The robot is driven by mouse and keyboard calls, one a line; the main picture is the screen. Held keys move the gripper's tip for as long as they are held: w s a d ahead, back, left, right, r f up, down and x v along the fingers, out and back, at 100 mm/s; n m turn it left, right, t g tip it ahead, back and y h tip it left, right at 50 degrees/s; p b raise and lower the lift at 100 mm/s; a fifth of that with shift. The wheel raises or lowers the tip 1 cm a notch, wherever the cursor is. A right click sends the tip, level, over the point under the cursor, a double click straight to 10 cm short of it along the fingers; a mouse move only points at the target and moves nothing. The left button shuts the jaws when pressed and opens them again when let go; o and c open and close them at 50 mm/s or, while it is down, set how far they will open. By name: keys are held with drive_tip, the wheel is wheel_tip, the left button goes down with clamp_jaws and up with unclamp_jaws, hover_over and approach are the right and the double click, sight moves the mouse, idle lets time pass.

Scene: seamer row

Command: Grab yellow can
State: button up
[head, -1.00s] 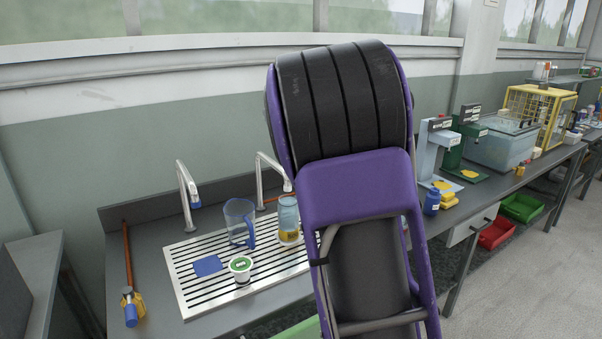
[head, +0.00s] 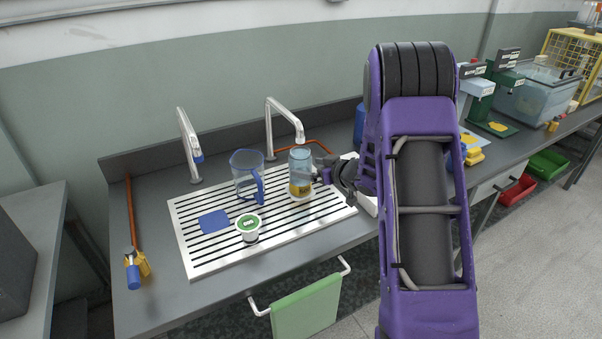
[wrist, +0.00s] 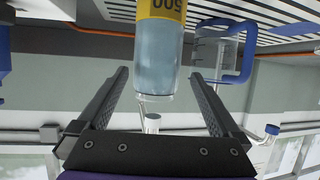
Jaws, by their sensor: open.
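The yellow-bottomed can (head: 300,188) stands upright on the slatted drain rack, with a clear bluish upper part. In the upside-down wrist view the same can (wrist: 160,65) shows a yellow band with dark "500" marking; its far end is cut off by the frame. My gripper (head: 322,175) is just right of the can in the head view. In the wrist view the open fingers of my gripper (wrist: 160,82) lie either side of the can's clear part, with visible gaps. I cannot tell how deep the can sits between them.
A clear jug (head: 245,178) with a blue handle stands close left of the can. A green-lidded white tub (head: 248,228) and a blue square (head: 214,222) are on the drain rack (head: 190,250). Two taps rise behind, one tap (head: 285,120) close behind the can. A green towel (head: 306,305) hangs in front.

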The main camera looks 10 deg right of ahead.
drive_tip(key=x, duration=0.8)
drive_tip(key=shift+w+f, duration=0.15)
drive_tip(key=shift+w, duration=0.25)
drive_tip(key=shift+c, duration=0.3)
clamp_jaws()
